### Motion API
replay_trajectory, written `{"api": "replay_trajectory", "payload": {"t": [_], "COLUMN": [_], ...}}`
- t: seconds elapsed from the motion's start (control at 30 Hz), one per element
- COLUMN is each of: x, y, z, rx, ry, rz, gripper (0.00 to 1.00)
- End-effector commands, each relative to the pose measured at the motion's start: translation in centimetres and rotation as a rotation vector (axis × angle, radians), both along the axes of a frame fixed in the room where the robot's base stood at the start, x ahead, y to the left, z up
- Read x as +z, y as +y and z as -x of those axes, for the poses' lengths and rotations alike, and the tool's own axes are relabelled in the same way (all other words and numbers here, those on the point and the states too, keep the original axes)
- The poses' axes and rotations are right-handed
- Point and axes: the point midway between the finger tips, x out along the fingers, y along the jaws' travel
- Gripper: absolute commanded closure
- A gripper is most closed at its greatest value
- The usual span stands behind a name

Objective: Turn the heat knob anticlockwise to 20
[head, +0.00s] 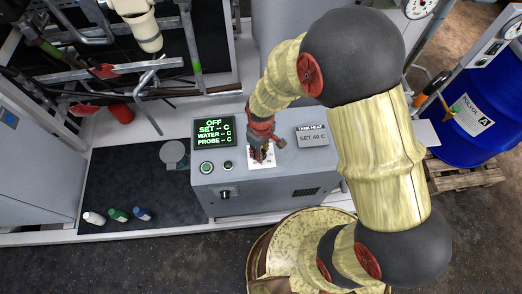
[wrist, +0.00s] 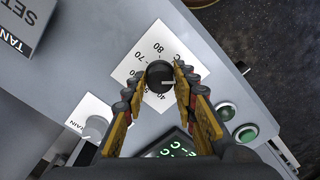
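The heat knob (wrist: 159,76) is a round black knob on a white scale plate (wrist: 146,46) in the wrist view. The marks 80, 70 and 60 are readable; the lower marks are partly covered by my fingers. A short pale line shows on the knob, but I cannot tell which number it points to. My gripper (wrist: 157,80) is open, with one finger on each side of the knob and a small gap on the left. In the head view my gripper (head: 262,150) is over the panel and hides the knob. A sign (head: 313,137) reads TANK HEAT, SET 40 C.
The display (head: 214,131) reads OFF, with dashes for set, water and probe. A second, pale knob marked DRAIN (wrist: 97,127) is near the left finger. A blue drum (head: 480,115) stands right.

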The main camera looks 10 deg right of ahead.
Motion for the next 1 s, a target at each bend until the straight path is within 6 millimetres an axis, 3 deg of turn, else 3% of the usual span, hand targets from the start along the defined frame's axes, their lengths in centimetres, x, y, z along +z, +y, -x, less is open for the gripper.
{"api": "replay_trajectory", "payload": {"t": [0.23,0.6,0.77,1.0], "x": [0.0,0.4,2.5,7.4], "y": [0.0,0.0,0.1,0.1], "z": [0.0,-0.1,-0.2,-0.2], "rx": [-0.001,-0.001,-0.001,-0.001], "ry": [0.000,-0.001,-0.005,-0.005], "rz": [0.000,0.000,-0.002,-0.002], "gripper": [0.56,0.56,0.56,0.56]}}
